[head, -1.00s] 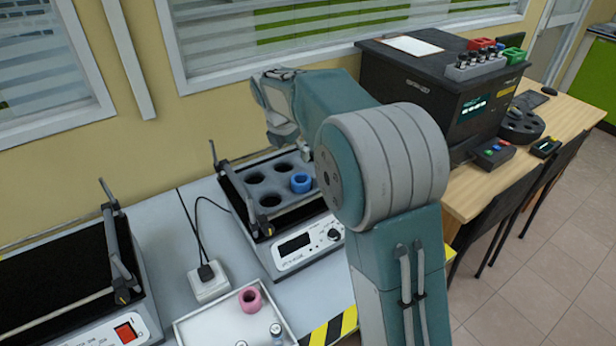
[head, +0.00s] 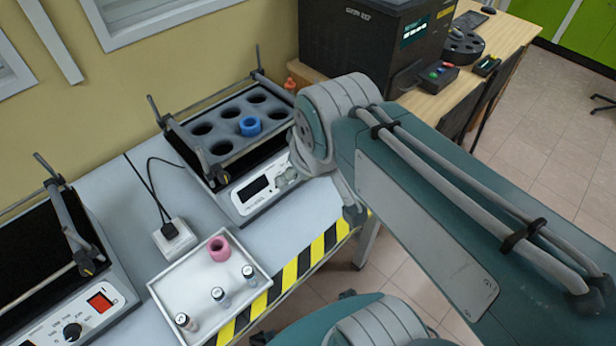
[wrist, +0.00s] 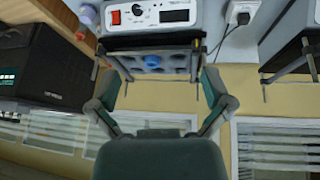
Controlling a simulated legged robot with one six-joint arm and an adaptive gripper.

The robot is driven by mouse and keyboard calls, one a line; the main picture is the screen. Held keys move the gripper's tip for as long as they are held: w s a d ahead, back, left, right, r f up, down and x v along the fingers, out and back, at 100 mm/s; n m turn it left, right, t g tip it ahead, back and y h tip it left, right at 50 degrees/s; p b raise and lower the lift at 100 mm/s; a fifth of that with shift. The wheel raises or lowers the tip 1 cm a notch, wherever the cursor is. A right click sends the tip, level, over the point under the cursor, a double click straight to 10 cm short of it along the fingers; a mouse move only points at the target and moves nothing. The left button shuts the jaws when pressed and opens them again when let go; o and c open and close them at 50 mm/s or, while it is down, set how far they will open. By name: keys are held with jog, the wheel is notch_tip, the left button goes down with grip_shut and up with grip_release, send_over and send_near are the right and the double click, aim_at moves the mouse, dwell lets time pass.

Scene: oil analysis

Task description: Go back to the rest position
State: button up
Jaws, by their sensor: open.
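My gripper (wrist: 160,88) shows in the wrist view with its two fingers spread wide and nothing between them. Beyond the fingers, upside down, is the shaker (wrist: 150,35) with its holed rack and a blue cup (wrist: 152,61) in one hole. In the head view my arm reaches in from the right, with its grey joint beside the front right of that shaker (head: 240,200). The blue cup (head: 250,126) sits in its rack there. My fingers cannot be made out clearly in the head view.
A white tray (head: 170,285) holds a pink cup (head: 219,249) and several small vials. A second shaker (head: 60,270) stands at the left. A black analyser (head: 350,45) stands at the back right. A power socket box (head: 176,238) with a cable lies between the shakers.

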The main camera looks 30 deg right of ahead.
jog(key=s+m, duration=0.1)
jog(key=s+f+m, duration=0.1)
jog(key=shift+s+f, duration=0.2)
jog(key=shift+s, duration=0.1)
